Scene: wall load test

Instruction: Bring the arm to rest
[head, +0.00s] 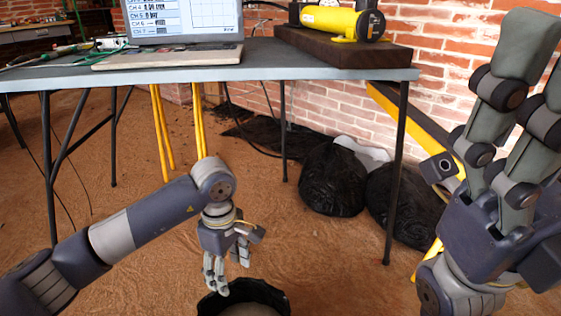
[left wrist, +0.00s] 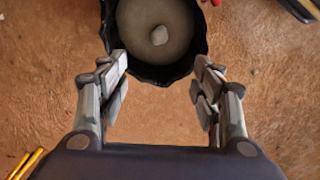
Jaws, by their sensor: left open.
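My left arm (head: 150,220) reaches in from the left, in front of the table. My left gripper (head: 228,268) points down above a black container and is open. In the left wrist view its two fingers (left wrist: 160,85) stand wide apart with nothing between them. My right gripper (head: 500,200) is large and close at the right, fingers pointing up. It is partly cut off by the picture edge, and whether it is open or shut is unclear.
The black container (left wrist: 108,30) holds grey-brown material with a small stone (left wrist: 159,35) on it. A table (head: 180,75) carries a laptop (head: 170,55) and a yellow cylindrical tool (head: 335,20). Black bags (head: 335,180) lie by the brick wall. Open dirt floor surrounds the container.

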